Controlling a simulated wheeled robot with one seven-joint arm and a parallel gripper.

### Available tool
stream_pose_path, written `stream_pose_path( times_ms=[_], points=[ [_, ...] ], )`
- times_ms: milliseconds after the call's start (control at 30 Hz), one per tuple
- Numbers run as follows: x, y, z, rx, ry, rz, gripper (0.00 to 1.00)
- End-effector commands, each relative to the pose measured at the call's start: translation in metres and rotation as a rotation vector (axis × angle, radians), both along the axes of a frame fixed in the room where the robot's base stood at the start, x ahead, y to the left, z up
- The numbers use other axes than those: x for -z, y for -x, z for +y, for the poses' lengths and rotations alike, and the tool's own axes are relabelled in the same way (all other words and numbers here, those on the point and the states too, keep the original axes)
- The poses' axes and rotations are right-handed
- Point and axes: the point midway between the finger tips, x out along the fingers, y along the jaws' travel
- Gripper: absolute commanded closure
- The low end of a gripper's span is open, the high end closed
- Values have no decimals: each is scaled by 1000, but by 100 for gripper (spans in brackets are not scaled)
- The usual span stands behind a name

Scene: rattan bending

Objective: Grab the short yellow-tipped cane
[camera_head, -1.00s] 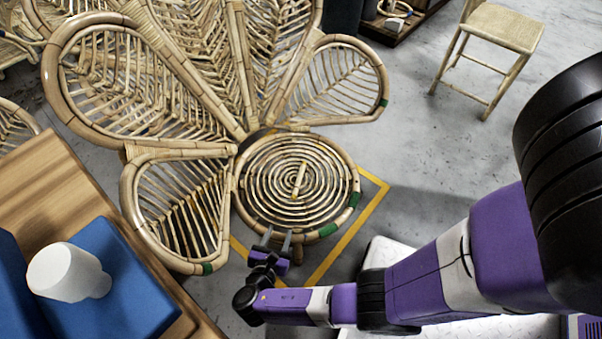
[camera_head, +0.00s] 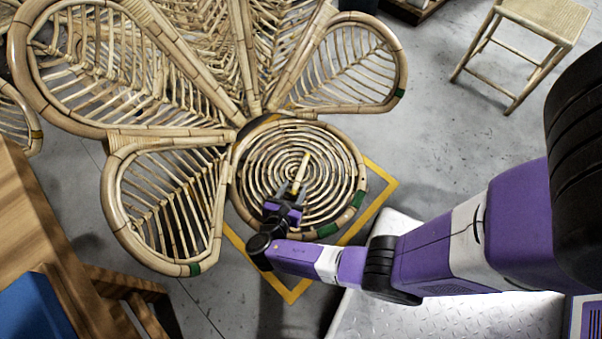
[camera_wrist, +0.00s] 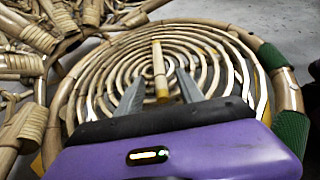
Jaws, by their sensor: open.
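The short yellow-tipped cane (camera_head: 301,172) lies on the round spiral rattan seat (camera_head: 349,165), near its centre. My gripper (camera_head: 292,190) is over the near part of the seat, at the cane's near end. In the wrist view my gripper (camera_wrist: 158,90) is open, with one grey finger on each side of the tip. I cannot tell how far above the seat the fingers are.
Large rattan petal panels (camera_head: 160,205) fan out left of and behind the seat. Green bands (camera_head: 327,229) mark the seat's rim. A yellow floor outline (camera_head: 380,190) surrounds it. A wooden table (camera_head: 40,235) stands at left, a stool (camera_head: 545,15) at upper right.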

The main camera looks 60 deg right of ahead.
Motion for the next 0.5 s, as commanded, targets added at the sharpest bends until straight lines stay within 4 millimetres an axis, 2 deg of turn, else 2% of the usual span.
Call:
stream_pose_path(
  times_ms=[33, 200, 500],
  points=[
    [8, -1, -8, 5, -1, -1, 55],
    [13, -5, -27, 3, -1, -1, 55],
    [12, -6, -32, 1, -1, 0, 55]
  ],
)
